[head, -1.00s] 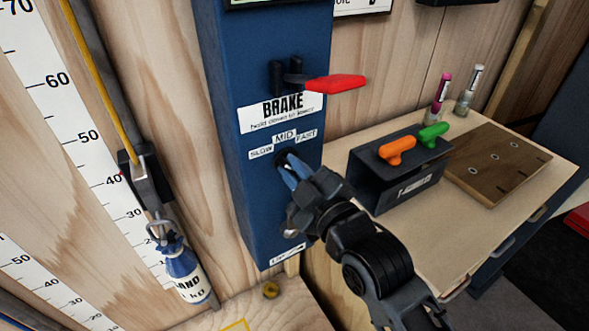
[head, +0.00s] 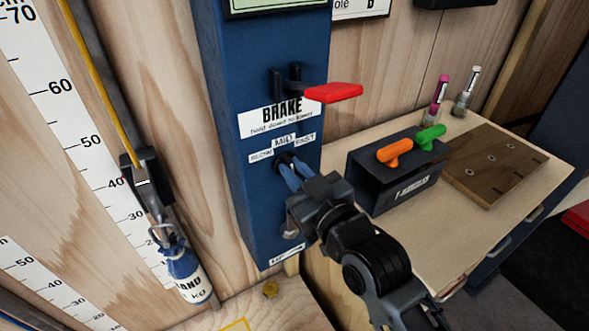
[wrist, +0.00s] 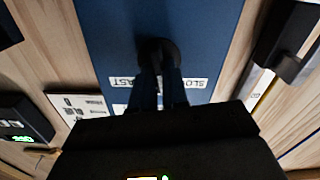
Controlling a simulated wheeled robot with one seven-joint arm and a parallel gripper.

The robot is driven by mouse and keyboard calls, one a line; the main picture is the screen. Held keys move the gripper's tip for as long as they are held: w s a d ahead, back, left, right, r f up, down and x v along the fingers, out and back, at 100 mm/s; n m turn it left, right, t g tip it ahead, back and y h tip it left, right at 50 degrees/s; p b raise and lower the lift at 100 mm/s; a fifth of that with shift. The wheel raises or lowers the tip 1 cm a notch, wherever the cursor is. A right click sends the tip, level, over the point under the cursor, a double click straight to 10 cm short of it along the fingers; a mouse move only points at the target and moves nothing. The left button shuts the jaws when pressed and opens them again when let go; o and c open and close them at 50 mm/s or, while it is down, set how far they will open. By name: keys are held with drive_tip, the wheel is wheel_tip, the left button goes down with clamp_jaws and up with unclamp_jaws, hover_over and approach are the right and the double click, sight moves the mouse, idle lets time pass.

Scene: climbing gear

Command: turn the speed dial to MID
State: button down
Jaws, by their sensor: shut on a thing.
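The speed dial (head: 283,158) is a dark round knob on the front of the blue column (head: 245,200), mostly hidden by my fingers. Labels SLOW, MID (head: 283,141) and FAST sit in an arc above it. My gripper (head: 291,170) is shut on the dial, its blue fingers reaching it from the lower right. In the wrist view the dark dial (wrist: 157,50) lies between the fingertips, with the SLOW and FAST labels upside down on either side; MID is mostly hidden. I cannot tell which label the dial's pointer faces.
A red brake lever (head: 334,93) sticks out above the dial. A black box (head: 370,183) with orange and green handles stands on the bench (head: 470,225) to the right, by a wooden board (head: 497,165). A sand weight (head: 188,272) hangs at the left.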

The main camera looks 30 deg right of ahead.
drive_tip(key=shift+m, duration=1.1)
drive_tip(key=c, duration=1.1)
unclamp_jaws()
drive_tip(key=shift+c, duration=0.2)
drive_tip(key=s+b, duration=0.1)
drive_tip(key=s, duration=0.7)
drive_tip(key=shift+a, duration=0.1)
